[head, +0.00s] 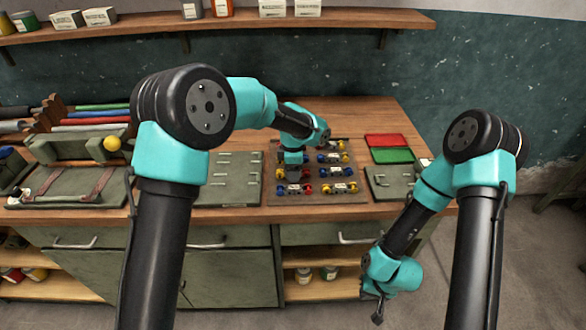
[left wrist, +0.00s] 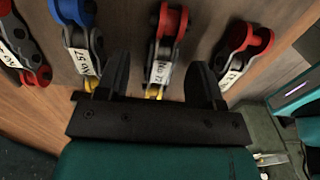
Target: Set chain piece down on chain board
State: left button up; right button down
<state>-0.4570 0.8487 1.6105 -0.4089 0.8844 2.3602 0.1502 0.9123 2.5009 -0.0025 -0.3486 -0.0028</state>
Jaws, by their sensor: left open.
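The chain board (head: 312,198) is a brown panel on the bench, with several chain pieces in two columns on it. A chain piece (left wrist: 164,50) with grey links, a red end, a yellow end and a white label lies between my left fingers in the left wrist view. My left gripper (left wrist: 160,85) is open, with one finger on each side of this piece and gaps visible. In the head view my left gripper (head: 292,178) is low over the board's left column and hides part of it. My right gripper (head: 376,304) hangs in front of the bench; its fingers are too small to judge.
Neighbouring chain pieces (left wrist: 82,45) (left wrist: 238,52) lie close on both sides of my left fingers. Red and green pads (head: 388,141) and a grey-green case (head: 390,182) are right of the board. A grey-green panel (head: 228,180) is to its left.

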pick_arm(q)
notch_tip(320, 180, up, 17)
jog(key=shift+r, duration=0.2)
dwell(0.7)
